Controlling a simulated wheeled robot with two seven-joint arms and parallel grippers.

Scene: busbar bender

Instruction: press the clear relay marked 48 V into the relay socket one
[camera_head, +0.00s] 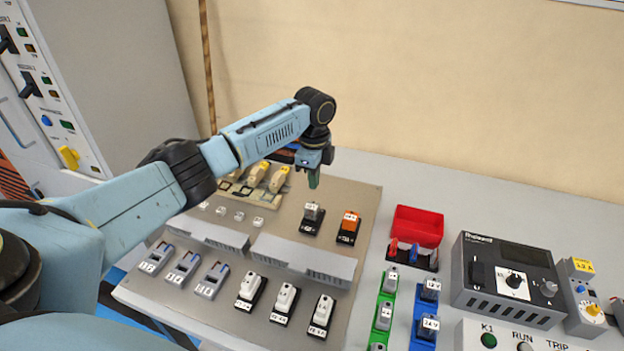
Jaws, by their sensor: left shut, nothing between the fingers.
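My left gripper (314,181) is shut and empty, pointing down above the back of the grey panel. A dark relay socket (309,228) on the panel, below the gripper, bears a grey block (313,211) with a small white label. Beside it on the right, another dark socket (345,238) bears an orange block (350,220). Labelled blocks stand on a green rail (377,338) and a blue rail (416,310) to the right. The labels are too small to read surely, so I cannot tell which block is the clear 48 V relay or which socket is one.
Grey ducts (304,257) cross the panel, with breakers (184,268) and white-topped devices (285,299) in front. A red bin (417,226) and a dark meter unit (507,280) stand to the right. A grey cabinet (118,75) stands at left. Bare table lies behind the bin.

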